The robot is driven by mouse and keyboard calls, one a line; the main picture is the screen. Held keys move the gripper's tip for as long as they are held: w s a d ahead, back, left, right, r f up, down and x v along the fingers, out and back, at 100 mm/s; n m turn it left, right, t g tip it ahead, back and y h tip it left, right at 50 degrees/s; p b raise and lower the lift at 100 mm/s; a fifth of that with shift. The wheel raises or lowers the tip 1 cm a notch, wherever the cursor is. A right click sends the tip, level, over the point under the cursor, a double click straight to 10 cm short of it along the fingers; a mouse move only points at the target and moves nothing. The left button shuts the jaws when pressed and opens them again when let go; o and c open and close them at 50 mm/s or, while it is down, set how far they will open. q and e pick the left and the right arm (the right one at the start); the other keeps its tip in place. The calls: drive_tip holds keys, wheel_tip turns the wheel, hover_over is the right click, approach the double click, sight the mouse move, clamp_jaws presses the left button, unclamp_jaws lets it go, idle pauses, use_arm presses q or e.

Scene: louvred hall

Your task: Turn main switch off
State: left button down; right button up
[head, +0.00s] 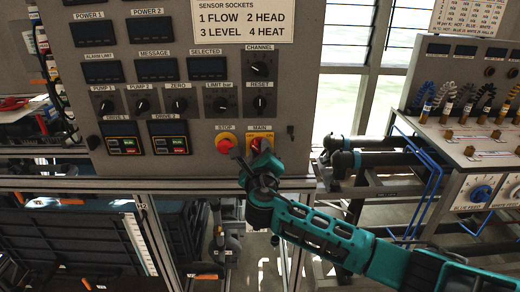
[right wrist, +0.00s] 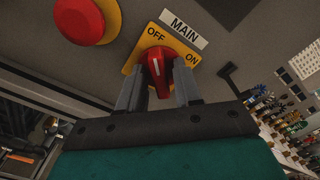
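The main switch is a red rotary knob (right wrist: 157,63) on a yellow plate marked OFF and ON, under a MAIN label. It sits at the bottom right of the grey panel (head: 190,20), where the knob also shows, partly covered, in the head view. In the right wrist view its white mark points up at the word OFF. My right gripper (right wrist: 159,82) has one grey finger on each side of the knob, close against it, and looks shut on it. In the head view this gripper (head: 251,160) reaches the switch from below right. My left gripper is not in view.
A red STOP button (head: 225,142) on yellow is just left of the switch. Rows of black knobs and displays fill the panel above. A small dark fitting (head: 291,132) juts out at right. Another bench (head: 470,150) with coloured plugs and blue tubing stands further right.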

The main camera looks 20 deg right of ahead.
drive_tip(key=shift+o, duration=1.3)
drive_tip(key=v, duration=0.7)
drive_tip(key=shift+r, duration=0.1)
drive_tip(key=v, duration=1.3)
